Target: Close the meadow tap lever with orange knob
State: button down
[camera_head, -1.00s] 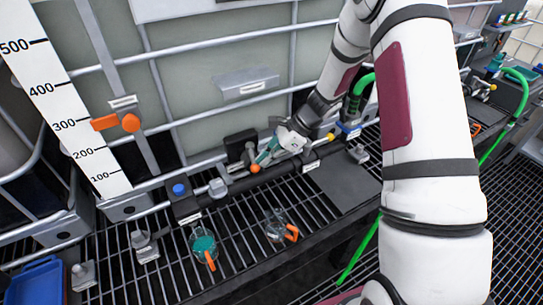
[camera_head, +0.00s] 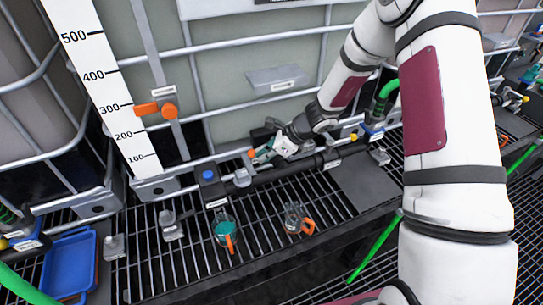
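The orange knob (camera_head: 252,153) is on the end of a lever low in front of the tank, above the dark horizontal pipe (camera_head: 275,171). My gripper (camera_head: 263,154) reaches in from the right, just beside the knob. Its teal-grey fingertips overlap the lever behind the knob. Most of the lever is hidden by the gripper, and contact is hard to make out. The fingers are too small to show whether they are open or shut. The name meadow cannot be read on any label.
An orange handle (camera_head: 158,109) sits on the tank frame by the white scale (camera_head: 108,95). A blue-capped fitting (camera_head: 208,176) stands left of the lever. Two clear jugs, one with teal liquid (camera_head: 226,231) and one near-empty (camera_head: 295,218), stand on the grating. A blue tray (camera_head: 68,262) is lower left.

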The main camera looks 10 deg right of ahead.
jog(key=shift+w+a+b, duration=0.3)
jog(key=shift+w+a, duration=0.5)
jog(key=shift+w, duration=0.05)
dwell(0.3)
